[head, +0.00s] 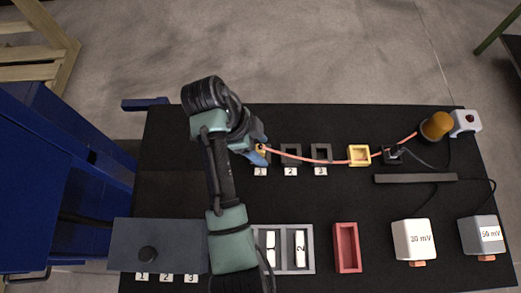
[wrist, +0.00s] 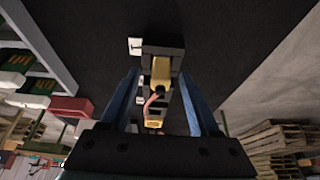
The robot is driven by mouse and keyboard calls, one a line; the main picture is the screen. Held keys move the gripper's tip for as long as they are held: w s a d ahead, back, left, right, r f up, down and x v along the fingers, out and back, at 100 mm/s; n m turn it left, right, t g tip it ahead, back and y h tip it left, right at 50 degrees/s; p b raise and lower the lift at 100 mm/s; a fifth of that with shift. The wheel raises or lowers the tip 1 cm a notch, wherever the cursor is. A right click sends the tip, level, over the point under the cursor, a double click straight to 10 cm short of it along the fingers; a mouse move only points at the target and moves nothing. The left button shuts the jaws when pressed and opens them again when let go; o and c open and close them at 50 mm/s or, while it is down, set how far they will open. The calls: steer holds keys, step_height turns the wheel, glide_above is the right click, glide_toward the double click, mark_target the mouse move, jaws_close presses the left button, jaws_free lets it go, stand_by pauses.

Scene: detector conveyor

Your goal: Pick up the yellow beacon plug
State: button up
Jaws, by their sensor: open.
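The yellow beacon plug (head: 261,148) sits in the dark holder above label 1, with an orange cable running from it to the right. In the wrist view the yellow plug (wrist: 160,72) stands between the two blue fingers, in front of the dark holder (wrist: 163,48). My gripper (head: 260,146) is open around the plug, one finger on each side. In the wrist view my gripper (wrist: 159,76) shows dark gaps between the plug and both fingers. The head view partly hides the plug behind the gripper.
Empty dark holders (head: 291,155) (head: 321,154) stand to the right, then a yellow square socket (head: 359,147) and an orange beacon (head: 436,126). A red tray (head: 336,262), a grey rack (head: 310,268) and white 30 mV (head: 413,240) and grey 50 mV boxes stand along the front.

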mark_target(260, 148)
jaws_close()
stand_by(0.3)
step_height(260, 148, up, 10)
steer(key=p, duration=0.6)
